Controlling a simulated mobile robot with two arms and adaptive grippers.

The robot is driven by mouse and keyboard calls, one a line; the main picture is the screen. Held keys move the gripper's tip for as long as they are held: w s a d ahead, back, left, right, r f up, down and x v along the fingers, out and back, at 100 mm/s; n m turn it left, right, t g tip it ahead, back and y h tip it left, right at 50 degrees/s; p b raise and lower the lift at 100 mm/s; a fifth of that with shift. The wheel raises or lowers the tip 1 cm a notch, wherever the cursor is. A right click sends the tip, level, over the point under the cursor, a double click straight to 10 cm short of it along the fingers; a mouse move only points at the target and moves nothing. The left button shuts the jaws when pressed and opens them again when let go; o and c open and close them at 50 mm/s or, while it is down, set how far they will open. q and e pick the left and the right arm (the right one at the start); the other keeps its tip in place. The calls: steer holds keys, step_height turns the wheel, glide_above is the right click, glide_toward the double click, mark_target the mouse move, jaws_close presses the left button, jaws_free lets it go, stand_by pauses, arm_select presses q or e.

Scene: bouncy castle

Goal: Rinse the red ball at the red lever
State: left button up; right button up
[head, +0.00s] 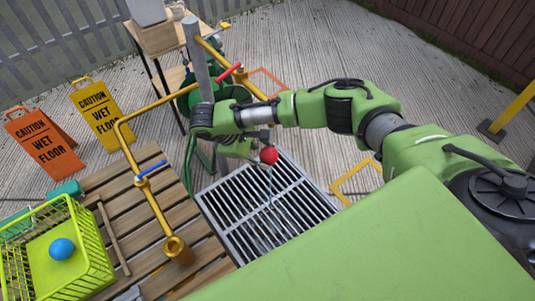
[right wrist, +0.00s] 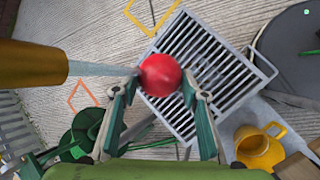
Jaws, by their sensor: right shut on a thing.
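The red ball (head: 268,155) is held above the metal grate by my right gripper (head: 258,148). In the right wrist view the ball (right wrist: 160,75) sits between the two fingertips of the gripper (right wrist: 160,88), which is shut on it. A thin stream of water (right wrist: 103,69) runs from the mouth of a brass pipe (right wrist: 30,62) to the ball. In the head view, faint streaks of water fall below the ball. The red lever (head: 230,71) is on the yellow pipe near the grey post, behind my right forearm. My left gripper is not in view.
A slatted wooden platform (head: 150,217) carries a pipe with a blue lever (head: 151,170) and a lime basket (head: 97,262) holding a blue ball (head: 62,249). The drain grate (head: 265,207) lies below the ball. Wet floor signs (head: 43,145) stand left. A yellow jug (right wrist: 258,150) shows right.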

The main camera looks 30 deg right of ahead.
steer(key=shift+w+a, duration=0.15)
steer(key=shift+s+a+r+p, duration=0.15)
steer(key=shift+s+a+p, duration=0.75)
steer(key=shift+p, duration=0.25)
steer(key=shift+s+a+p, duration=1.7)
steer(key=shift+s+a, duration=0.25)
steer(key=s+a+r+p, duration=0.3)
steer(key=p, duration=0.4)
steer(key=shift+s+a+r, duration=0.25)
steer(key=shift+s+r, duration=0.05)
steer(key=shift+r, duration=0.05)
